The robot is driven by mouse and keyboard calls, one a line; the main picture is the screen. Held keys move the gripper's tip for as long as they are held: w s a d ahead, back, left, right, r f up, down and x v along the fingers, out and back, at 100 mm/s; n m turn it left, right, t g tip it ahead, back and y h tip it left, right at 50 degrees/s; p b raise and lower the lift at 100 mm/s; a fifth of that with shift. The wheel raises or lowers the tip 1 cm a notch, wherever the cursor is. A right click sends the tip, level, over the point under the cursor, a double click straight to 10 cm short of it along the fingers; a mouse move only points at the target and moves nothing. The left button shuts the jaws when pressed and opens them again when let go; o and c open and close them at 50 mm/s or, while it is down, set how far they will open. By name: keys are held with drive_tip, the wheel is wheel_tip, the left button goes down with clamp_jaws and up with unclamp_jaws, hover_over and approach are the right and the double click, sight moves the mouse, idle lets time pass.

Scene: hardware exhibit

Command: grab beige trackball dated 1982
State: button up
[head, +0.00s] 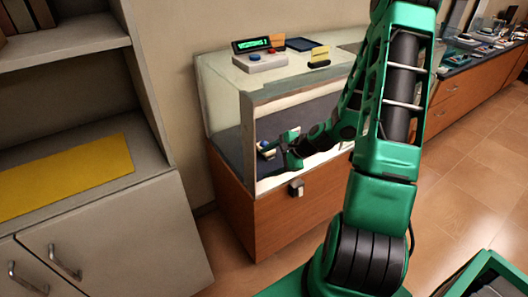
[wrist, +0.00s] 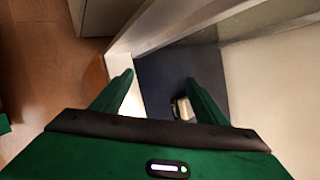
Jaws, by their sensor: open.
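My gripper (head: 288,148) reaches through the open front of the display case and is open and empty. In the wrist view its two green fingers (wrist: 159,78) stand apart above the case's dark blue floor. A small pale, beige-looking object (wrist: 183,108) lies on that floor beside the inner side of the right finger, which partly covers it. The head view shows a small pale and bluish item (head: 265,150) in the case, just left of my gripper. It may be the trackball; no date is readable.
The glass-topped case (head: 225,190) has a wooden base and a pale front frame close around my arm. A dark latch (head: 296,188) hangs on its front. A grey console (head: 260,63) and a yellow-labelled stand (head: 320,57) sit on top. A shelf cabinet (head: 120,240) stands left.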

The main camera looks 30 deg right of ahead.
sight(271, 155)
drive_tip(key=w+d+m+t, duration=0.1)
drive_tip(key=m, duration=0.1)
drive_tip(key=w+d+f+m+t, duration=0.1)
drive_tip(key=w+m, duration=0.1)
drive_tip(key=m, duration=0.1)
drive_tip(key=w+d+f+m+t, duration=0.1)
drive_tip(key=m, duration=0.1)
drive_tip(key=shift+w+f+h, duration=0.15)
drive_tip(key=shift+f+h, duration=0.05)
drive_tip(key=shift+h, duration=0.2)
drive_tip(key=d+m+h, duration=0.1)
drive_tip(key=m, duration=0.1)
drive_tip(key=w+d+f+m+t+h, duration=0.1)
drive_tip(key=d+m, duration=0.1)
drive_tip(key=m, duration=0.1)
drive_tip(key=d+m+t+h, duration=0.1)
drive_tip(key=d+m, duration=0.1)
drive_tip(key=shift+w+d+f+m, duration=0.2)
drive_tip(key=shift+w+f+m, duration=0.05)
drive_tip(key=shift+w+m, duration=0.15)
drive_tip(key=shift+t, duration=0.3)
drive_tip(key=x, duration=1)
drive_tip(key=shift+w+f, duration=0.2)
drive_tip(key=shift+f, duration=0.2)
drive_tip(key=shift+c, duration=0.3)
drive_tip(key=c, duration=1.2)
